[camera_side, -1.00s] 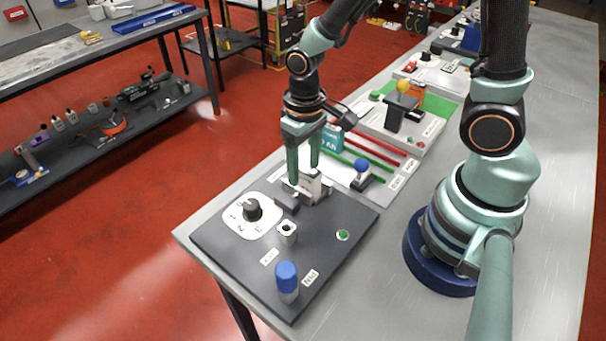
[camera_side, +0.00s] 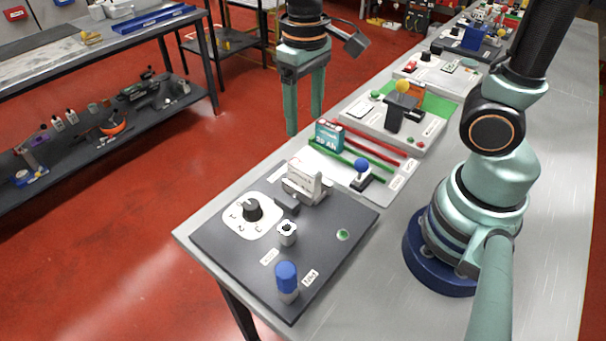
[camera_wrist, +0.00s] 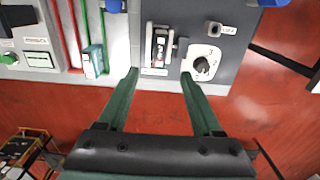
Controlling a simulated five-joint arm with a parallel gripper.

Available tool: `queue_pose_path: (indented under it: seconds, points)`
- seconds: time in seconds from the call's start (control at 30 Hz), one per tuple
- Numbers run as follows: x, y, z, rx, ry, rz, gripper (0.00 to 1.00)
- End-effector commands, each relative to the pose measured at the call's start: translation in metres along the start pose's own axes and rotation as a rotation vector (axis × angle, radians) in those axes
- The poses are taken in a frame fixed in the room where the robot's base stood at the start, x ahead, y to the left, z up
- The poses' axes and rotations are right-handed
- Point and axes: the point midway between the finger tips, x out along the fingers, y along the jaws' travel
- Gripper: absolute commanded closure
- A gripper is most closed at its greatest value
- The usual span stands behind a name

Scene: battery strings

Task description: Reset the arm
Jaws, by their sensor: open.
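My gripper (camera_side: 304,118) is raised above and behind the far left edge of the dark grey panel (camera_side: 325,235) in the side view, with its fingers pointing down. Its jaws are open and empty, apart from everything. In the wrist view the two fingers (camera_wrist: 158,85) are spread, with red floor between them and the panel's edge beyond their tips.
A white board with red and green rails, a teal battery box (camera_side: 329,136) and a blue-knobbed lever (camera_side: 362,170) lies beyond the panel. More panels line the grey table (camera_side: 540,190). A shelf bench (camera_side: 95,120) stands at the left. Open floor lies between them.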

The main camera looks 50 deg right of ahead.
Motion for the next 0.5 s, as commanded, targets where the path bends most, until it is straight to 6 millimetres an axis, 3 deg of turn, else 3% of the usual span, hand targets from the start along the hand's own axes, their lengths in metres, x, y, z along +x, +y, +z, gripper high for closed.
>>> queue_pose_path:
  seconds: [0.23,0.5]
  points:
    - [-0.007,0.005,0.0,0.002,0.043,-0.008,0.33]
    - [-0.042,0.036,0.006,0.005,0.288,-0.024,0.33]
